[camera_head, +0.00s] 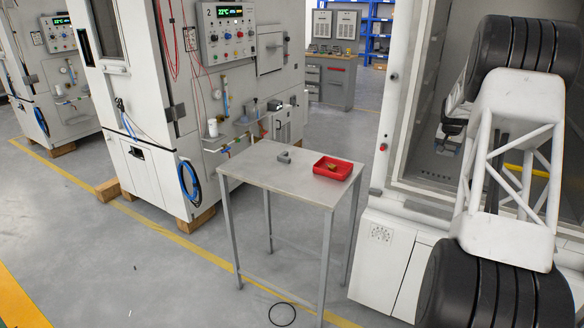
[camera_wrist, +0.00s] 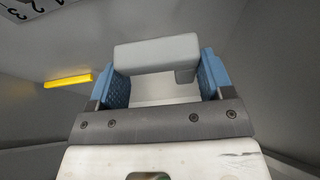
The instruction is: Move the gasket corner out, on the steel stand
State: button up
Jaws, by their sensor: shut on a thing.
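In the wrist view my gripper (camera_wrist: 157,72) has its two blue finger pads on either side of a light grey, L-shaped piece (camera_wrist: 156,53), which looks like the gasket corner. It is shut on this piece, which spans the gap between the pads. In the head view my arm reaches into the open chamber at the right; the held piece cannot be made out there. The steel stand (camera_head: 255,170) is left of the chamber, outside it. A small grey block (camera_head: 284,156) lies on its top.
The front of the stand top is bare. The chamber's door frame (camera_head: 389,125) edges the opening. A yellow bar (camera_wrist: 68,80) is left of my gripper in the wrist view.

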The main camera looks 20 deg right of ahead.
jog(key=s+a+r+n, duration=0.15)
jog(key=s+a, duration=0.25)
jog(key=a, duration=0.9)
jog(key=s+a+r, duration=0.2)
jog(key=s+a, duration=0.3)
jog(key=a, duration=0.7)
jog(key=s+a+r+n, duration=0.15)
jog(key=s+a, duration=0.25)
jog(key=a, duration=0.9)
jog(key=w+a+f+n, duration=0.1)
jog(key=w+a+f, duration=0.4)
jog(key=a+f, duration=0.2)
jog(key=w+a+f+n+t+y, duration=0.1)
jog(key=w+a+f, duration=0.4)
jog(key=a, duration=0.6)
notch_tip(320, 180, down, 2)
jog(key=shift+a+f, duration=0.15)
jog(key=shift+a, duration=0.2)
jog(key=shift+w, duration=0.2)
send_over(305, 187)
jog(key=shift+a+f, duration=0.1)
jog(key=shift+f, duration=0.65)
jog(key=shift+s+f, duration=0.1)
